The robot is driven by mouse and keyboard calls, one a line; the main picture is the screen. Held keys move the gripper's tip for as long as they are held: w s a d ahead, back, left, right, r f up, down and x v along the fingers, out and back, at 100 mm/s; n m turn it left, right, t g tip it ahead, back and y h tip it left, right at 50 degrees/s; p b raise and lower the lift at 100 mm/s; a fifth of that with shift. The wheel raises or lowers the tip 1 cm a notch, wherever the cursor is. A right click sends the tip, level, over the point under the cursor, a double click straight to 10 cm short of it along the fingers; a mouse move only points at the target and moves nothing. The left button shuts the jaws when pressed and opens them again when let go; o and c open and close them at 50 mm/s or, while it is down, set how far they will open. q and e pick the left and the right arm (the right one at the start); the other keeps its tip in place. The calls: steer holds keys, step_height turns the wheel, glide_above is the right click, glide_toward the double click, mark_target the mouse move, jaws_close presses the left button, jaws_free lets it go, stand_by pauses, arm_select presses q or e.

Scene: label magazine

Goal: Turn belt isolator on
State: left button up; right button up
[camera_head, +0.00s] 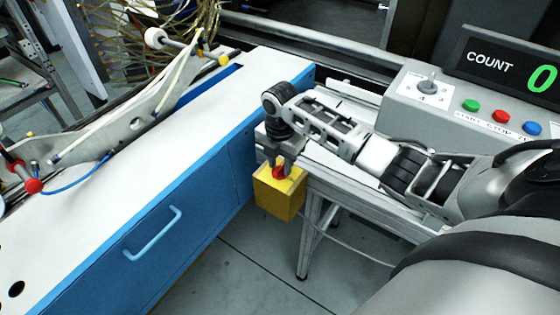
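The belt isolator is a yellow box (279,200) at the front end of the conveyor frame, with a red knob (279,174) on its top. My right gripper (284,170) points down at the red knob from above, its grey fingertips right at it. The fingers hide part of the knob, so I cannot tell whether they grip it or stand open around it. The knob's exact angle is also hard to read. My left gripper is not in view.
A blue cabinet with a white top (215,120) stands close to the left of the isolator. Behind my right arm is a grey control panel (455,110) with a selector, coloured buttons and a COUNT display (515,72) showing 0. Open floor lies in front.

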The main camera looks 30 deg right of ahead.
jaws_close()
stand_by(0.3)
steer(key=m, duration=1.4)
steer(key=shift+m, duration=1.9)
